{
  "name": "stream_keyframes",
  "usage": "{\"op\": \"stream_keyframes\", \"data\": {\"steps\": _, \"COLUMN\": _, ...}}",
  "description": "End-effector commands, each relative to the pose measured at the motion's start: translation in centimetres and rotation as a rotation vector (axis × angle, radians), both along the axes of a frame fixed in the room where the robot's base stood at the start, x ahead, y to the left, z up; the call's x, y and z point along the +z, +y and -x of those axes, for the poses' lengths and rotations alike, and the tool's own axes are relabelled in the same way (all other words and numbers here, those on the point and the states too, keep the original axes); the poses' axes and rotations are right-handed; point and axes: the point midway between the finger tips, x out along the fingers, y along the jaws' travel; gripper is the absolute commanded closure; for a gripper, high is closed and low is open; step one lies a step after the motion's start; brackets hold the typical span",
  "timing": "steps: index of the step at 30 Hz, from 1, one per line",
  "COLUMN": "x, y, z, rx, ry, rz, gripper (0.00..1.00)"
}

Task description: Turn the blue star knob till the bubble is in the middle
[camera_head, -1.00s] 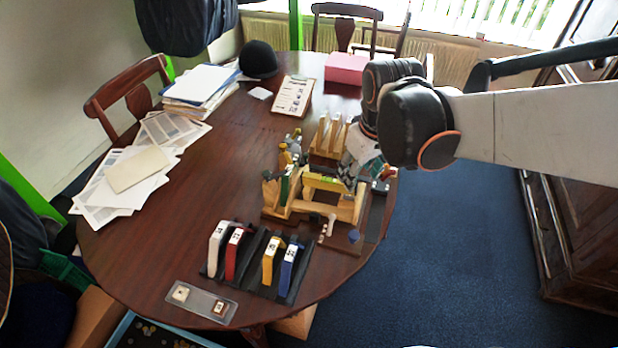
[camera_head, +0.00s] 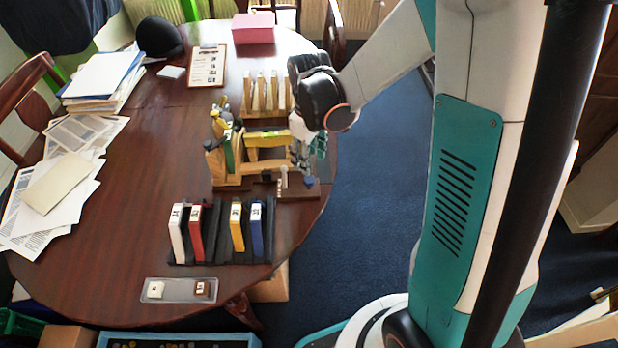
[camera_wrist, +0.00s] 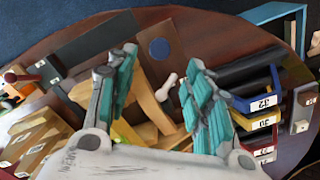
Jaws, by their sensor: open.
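The blue knob (camera_head: 309,181) sits on a dark brown board at the right end of the wooden fixture. It also shows as a dark blue round top in the wrist view (camera_wrist: 159,48); its star shape is too small to make out. My gripper (camera_head: 302,158) is above the fixture's right end, apart from the knob. In the wrist view its teal fingers (camera_wrist: 162,60) are spread with nothing held between them. A yellow-green bar (camera_head: 267,138) lies across the wooden fixture (camera_head: 228,180); I cannot make out a bubble.
A pale peg (camera_head: 284,178) stands left of the knob. Numbered white, red, yellow and blue cases stand in a black rack (camera_head: 215,250) in front. A wooden rack (camera_head: 265,112) stands behind the fixture. The table's right edge is close; papers cover its left side.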

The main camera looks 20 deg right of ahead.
Motion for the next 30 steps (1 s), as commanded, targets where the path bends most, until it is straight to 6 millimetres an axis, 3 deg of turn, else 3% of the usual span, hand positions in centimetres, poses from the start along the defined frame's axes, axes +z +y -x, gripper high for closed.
{"op": "stream_keyframes", "data": {"steps": 3, "x": -2.9, "y": 0.0, "z": 0.0, "rx": 0.0, "ry": 0.0, "rz": 0.0, "gripper": 0.53}}
{"op": "stream_keyframes", "data": {"steps": 12, "x": -7.6, "y": 0.0, "z": 0.0, "rx": -0.001, "ry": -0.001, "rz": -0.001, "gripper": 0.53}}
{"op": "stream_keyframes", "data": {"steps": 18, "x": -8.7, "y": 0.0, "z": 0.0, "rx": -0.001, "ry": -0.001, "rz": -0.001, "gripper": 0.53}}
{"op": "stream_keyframes", "data": {"steps": 27, "x": -8.8, "y": 0.0, "z": 0.0, "rx": -0.001, "ry": -0.001, "rz": -0.001, "gripper": 0.53}}
{"op": "stream_keyframes", "data": {"steps": 30, "x": -8.8, "y": 0.0, "z": 0.0, "rx": -0.001, "ry": -0.001, "rz": -0.001, "gripper": 0.76}}
